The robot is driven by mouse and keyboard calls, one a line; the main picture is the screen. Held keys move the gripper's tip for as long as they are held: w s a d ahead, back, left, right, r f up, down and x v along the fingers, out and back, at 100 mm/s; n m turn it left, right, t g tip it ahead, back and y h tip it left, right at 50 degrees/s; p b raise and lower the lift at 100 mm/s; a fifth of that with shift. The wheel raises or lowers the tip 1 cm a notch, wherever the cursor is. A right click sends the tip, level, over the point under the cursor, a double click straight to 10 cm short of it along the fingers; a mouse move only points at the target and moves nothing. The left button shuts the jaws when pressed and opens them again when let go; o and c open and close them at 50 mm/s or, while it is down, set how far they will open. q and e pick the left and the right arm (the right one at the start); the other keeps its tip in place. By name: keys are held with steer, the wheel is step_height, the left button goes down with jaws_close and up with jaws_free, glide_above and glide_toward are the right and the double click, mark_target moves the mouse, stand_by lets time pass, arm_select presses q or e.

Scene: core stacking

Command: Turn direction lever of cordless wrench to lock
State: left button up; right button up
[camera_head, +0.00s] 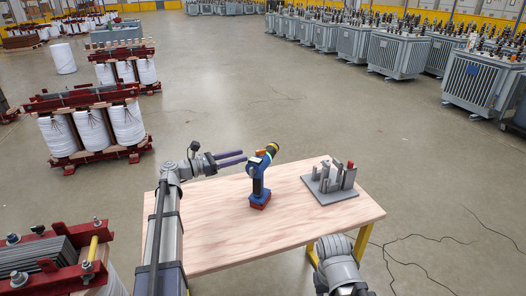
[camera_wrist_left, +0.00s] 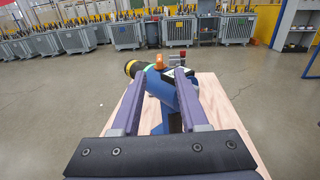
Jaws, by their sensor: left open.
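The cordless wrench (camera_head: 258,181) stands upright on its red base on the wooden table (camera_head: 225,240). It has a blue body, a yellow and black front end and an orange part on top. My left gripper (camera_head: 240,158) is at the left of the wrench's head, its purple fingers pointing at it. In the left wrist view the wrench (camera_wrist_left: 160,85) shows ahead of and between the open fingers (camera_wrist_left: 157,95). I cannot tell whether the fingers touch it. The direction lever is too small to make out. My right arm shows at the bottom of the head view, its gripper not visible.
A grey fixture (camera_head: 331,183) with upright plates and a red part stands on the table's right side. The table front and middle are clear. Red-framed coils (camera_head: 92,127) stand on the floor at left, grey transformers (camera_head: 397,54) at the back right.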

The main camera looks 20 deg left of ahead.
mark_target(257, 151)
arm_select(q)
steer(key=shift+x, duration=3.85)
steer(key=shift+c, duration=0.3)
jaws_close()
